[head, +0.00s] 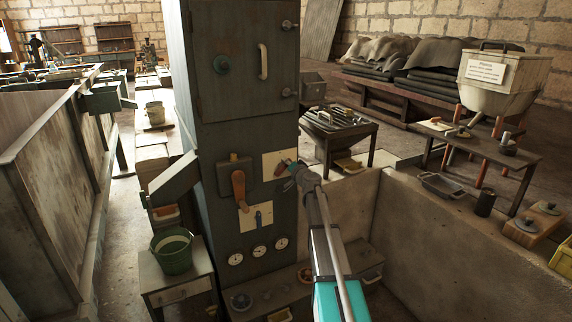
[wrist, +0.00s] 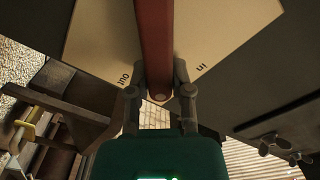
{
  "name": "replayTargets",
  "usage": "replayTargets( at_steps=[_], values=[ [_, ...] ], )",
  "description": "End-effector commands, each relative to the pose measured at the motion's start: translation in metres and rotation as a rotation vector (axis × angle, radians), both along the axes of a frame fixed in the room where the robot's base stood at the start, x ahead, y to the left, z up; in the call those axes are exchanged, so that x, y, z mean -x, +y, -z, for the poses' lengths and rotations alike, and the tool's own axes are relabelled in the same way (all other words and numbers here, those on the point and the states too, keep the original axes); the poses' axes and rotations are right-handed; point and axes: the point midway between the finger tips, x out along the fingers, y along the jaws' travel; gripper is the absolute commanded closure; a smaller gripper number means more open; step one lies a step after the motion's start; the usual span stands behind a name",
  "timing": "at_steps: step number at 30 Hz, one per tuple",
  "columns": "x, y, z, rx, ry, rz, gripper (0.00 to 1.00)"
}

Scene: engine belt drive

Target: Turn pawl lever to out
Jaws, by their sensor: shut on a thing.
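The red pawl lever (wrist: 154,40) runs down the middle of the wrist view, over a cream plate (wrist: 100,40) marked "out" at left and "in" at right. The lever's end lies between the two marks. My gripper (wrist: 160,93) has one finger on each side of the lever near its end and is shut on it. In the head view my gripper (head: 295,172) reaches the cream plate (head: 270,160) on the grey cabinet's front. There the lever (head: 282,167) is small and partly hidden by my gripper.
A green bucket (head: 172,254) stands at left. A low wall (head: 450,240) runs at right.

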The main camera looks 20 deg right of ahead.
Motion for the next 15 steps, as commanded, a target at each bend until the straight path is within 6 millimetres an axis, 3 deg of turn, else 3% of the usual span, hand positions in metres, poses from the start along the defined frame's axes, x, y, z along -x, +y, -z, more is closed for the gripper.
replayTargets(
  at_steps=[15],
  values=[
    [0.0, -0.006, 0.013, -0.479, 0.016, -0.001, 1.0]
  ],
)
